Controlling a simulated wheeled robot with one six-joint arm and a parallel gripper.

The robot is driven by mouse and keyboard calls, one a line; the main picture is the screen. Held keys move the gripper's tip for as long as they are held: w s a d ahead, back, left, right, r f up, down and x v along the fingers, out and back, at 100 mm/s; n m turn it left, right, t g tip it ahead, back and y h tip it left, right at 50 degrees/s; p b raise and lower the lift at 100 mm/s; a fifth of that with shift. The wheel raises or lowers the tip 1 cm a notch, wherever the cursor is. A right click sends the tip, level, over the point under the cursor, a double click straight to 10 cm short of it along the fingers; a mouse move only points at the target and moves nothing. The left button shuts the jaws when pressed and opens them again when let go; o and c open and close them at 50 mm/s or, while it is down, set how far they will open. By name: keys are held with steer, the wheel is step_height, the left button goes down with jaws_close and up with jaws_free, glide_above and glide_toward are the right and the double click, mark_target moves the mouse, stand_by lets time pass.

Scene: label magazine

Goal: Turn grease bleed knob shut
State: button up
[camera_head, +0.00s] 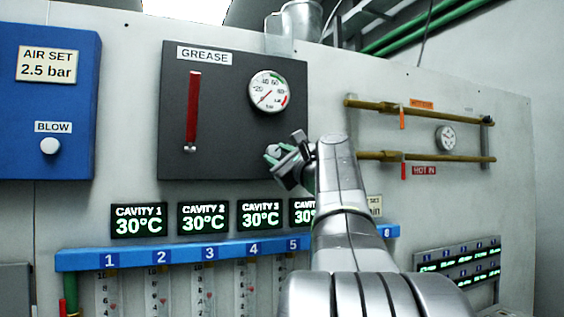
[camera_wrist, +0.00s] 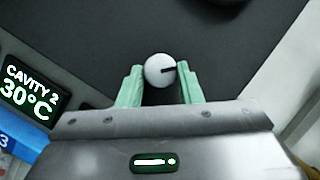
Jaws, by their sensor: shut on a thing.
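The grease panel (camera_head: 229,150) is a dark grey plate with a GREASE label, a red-filled sight tube (camera_head: 193,110) and a round dial gauge (camera_head: 269,91). The bleed knob (camera_wrist: 160,70) is a small white round knob with a black mark pointing right in the wrist view. My gripper (camera_wrist: 161,86) has its two pale green fingers on either side of the knob, shut on it. In the head view my gripper (camera_head: 272,155) is at the panel's lower right, and it hides most of the knob.
A blue AIR SET box (camera_head: 48,100) with a white BLOW knob (camera_head: 50,146) is at the left. Green CAVITY displays (camera_head: 203,217) and a blue numbered rail (camera_head: 180,254) run below the panel. Brass pipes (camera_head: 420,107) with red tags are at the right.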

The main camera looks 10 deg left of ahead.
steer(key=n+g, duration=0.1)
steer(key=n, duration=0.1)
steer(key=n+g, duration=0.1)
steer(key=n, duration=0.2)
steer(key=shift+w+d+r+y, duration=0.15)
steer(key=shift+y, duration=0.25)
steer(key=shift+r+n+g+p, duration=0.15)
steer(key=shift+n+g+p, duration=0.9)
steer(key=shift+n, duration=1.45)
steer(key=o, duration=1)
steer(key=shift+d, duration=0.1)
steer(key=b+v, duration=0.1)
steer(key=v, duration=0.3)
steer(key=b+v, duration=0.1)
steer(key=v, duration=0.4)
steer(key=b+v, duration=0.1)
steer(key=v, duration=0.3)
steer(key=shift+s+d+r, duration=0.2)
steer(key=shift+s+d, duration=0.05)
steer(key=shift+d, duration=0.1)
steer(key=shift+w+a, duration=0.1)
